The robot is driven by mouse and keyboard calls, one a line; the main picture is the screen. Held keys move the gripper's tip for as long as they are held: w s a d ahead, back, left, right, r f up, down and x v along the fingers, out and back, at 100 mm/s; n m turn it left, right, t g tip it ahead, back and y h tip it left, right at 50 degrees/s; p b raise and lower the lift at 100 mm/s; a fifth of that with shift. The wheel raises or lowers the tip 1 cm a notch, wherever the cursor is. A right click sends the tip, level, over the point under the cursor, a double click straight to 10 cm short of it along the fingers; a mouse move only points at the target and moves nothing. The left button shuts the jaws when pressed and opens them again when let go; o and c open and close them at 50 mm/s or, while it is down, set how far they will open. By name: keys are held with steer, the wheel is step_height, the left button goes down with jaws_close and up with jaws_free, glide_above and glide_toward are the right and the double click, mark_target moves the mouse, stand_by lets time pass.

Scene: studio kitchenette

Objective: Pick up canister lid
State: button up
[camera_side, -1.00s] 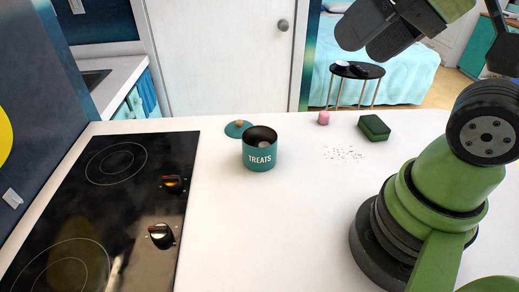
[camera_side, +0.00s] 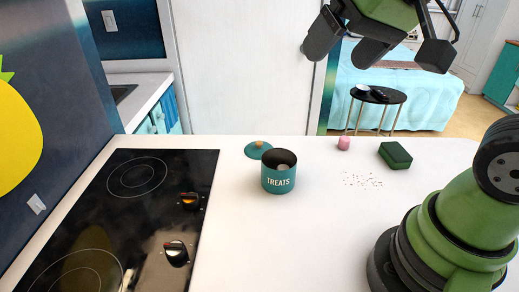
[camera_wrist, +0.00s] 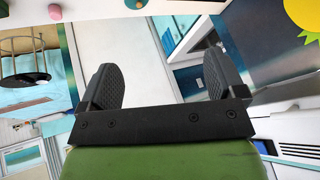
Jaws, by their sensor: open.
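The canister lid (camera_side: 253,151) is teal with a wooden knob and lies on the white counter, just behind and left of the canister. The teal canister (camera_side: 279,180), marked TREATS, stands upright and uncovered; something pale shows inside it. My gripper (camera_side: 335,45) is high above the counter, up and to the right of the lid, and holds nothing. In the wrist view its two black fingers (camera_wrist: 160,85) are spread apart with nothing between them. In that view, a teal and wooden-toned round thing at the top edge is cut off, and I cannot tell surely that it is the lid.
A black cooktop (camera_side: 120,215) with knobs lies left of the canister. A pink object (camera_side: 343,143), a dark green block (camera_side: 395,155) and scattered crumbs (camera_side: 362,180) are on the right. The counter in front of the canister is clear.

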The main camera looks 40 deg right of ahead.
steer(key=w+d+f, duration=0.2)
steer(key=w+f, duration=0.1)
steer(key=w, duration=0.4)
steer(key=n+g+h, duration=0.1)
steer(key=h, duration=0.1)
glide_toward(260, 143)
steer(key=shift+n+g, duration=0.4)
steer(key=w+f, duration=0.2)
steer(key=f, duration=0.1)
steer(key=shift+w+d, duration=0.25)
steer(key=shift+d, duration=0.05)
steer(key=shift+x, duration=2.95)
steer(key=shift+c, duration=0.5)
steer(key=shift+a, duration=0.1)
steer(key=c, duration=1.1)
steer(key=shift+o, duration=0.2)
steer(key=shift+s, duration=0.1)
